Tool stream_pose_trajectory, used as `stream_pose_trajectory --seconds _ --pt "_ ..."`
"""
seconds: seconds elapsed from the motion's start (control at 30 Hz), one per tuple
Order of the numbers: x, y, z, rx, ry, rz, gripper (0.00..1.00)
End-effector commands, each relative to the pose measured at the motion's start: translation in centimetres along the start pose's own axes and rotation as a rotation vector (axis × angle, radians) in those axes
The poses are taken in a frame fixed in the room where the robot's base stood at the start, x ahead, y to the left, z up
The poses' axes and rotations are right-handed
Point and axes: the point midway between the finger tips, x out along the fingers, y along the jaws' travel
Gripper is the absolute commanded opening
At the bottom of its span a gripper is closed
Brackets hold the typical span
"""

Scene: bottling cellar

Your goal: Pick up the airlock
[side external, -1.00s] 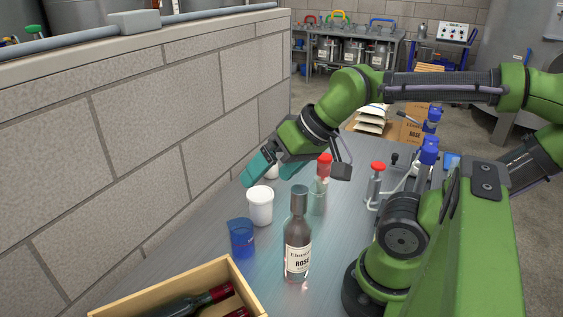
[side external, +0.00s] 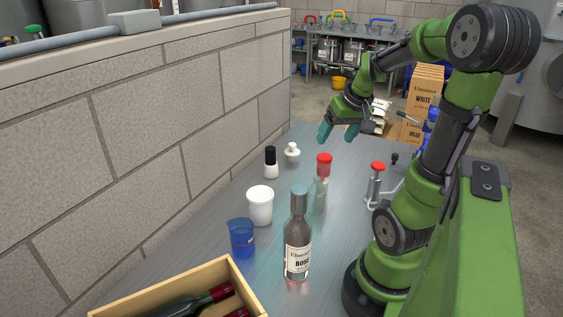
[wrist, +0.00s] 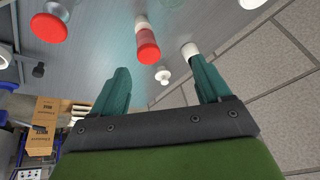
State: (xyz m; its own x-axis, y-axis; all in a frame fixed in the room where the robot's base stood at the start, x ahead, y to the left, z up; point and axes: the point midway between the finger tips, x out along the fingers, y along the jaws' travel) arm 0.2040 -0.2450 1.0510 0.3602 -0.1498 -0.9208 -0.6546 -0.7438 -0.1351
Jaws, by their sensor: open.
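A clear piece with a red cap, which looks like the airlock (side external: 324,166), stands upright on the bench in the side view. Its lower part overlaps a clear glass-like shape, and I cannot tell whether they are one thing. In the wrist view the airlock (wrist: 148,45) shows cap first, ahead of and between my fingers. My gripper (side external: 338,134) is open and empty, above the bench and beyond the airlock. A small white knobbed piece (side external: 292,153) stands behind it, and also shows between the fingers in the wrist view (wrist: 162,76).
A black-topped white bottle (side external: 271,163), a white cup (side external: 260,206) and a blue beaker (side external: 241,238) line the wall side. A rosé bottle (side external: 298,245) stands in front, near a wooden crate (side external: 115,309). A red-knobbed metal device (side external: 376,180) is at right. The block wall (side external: 150,120) bounds the left.

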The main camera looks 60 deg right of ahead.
Motion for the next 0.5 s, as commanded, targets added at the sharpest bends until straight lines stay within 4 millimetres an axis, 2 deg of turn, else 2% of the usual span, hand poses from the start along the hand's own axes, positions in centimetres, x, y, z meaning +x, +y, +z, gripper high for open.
stream_pose_trajectory --seconds 0.03,0.1,0.23,0.33,0.5 --pt "0.1 1.9 -0.3 -0.028 -0.007 0.020 0.77" --pt "0.0 3.1 -0.7 -0.099 -0.008 0.033 0.77" --pt "-0.3 3.2 -1.2 -0.228 -0.001 0.035 0.77" --pt "0.1 3.2 -1.2 -0.270 -0.004 0.034 0.77" --pt "3.0 3.2 -1.1 -0.277 -0.010 0.033 0.77"
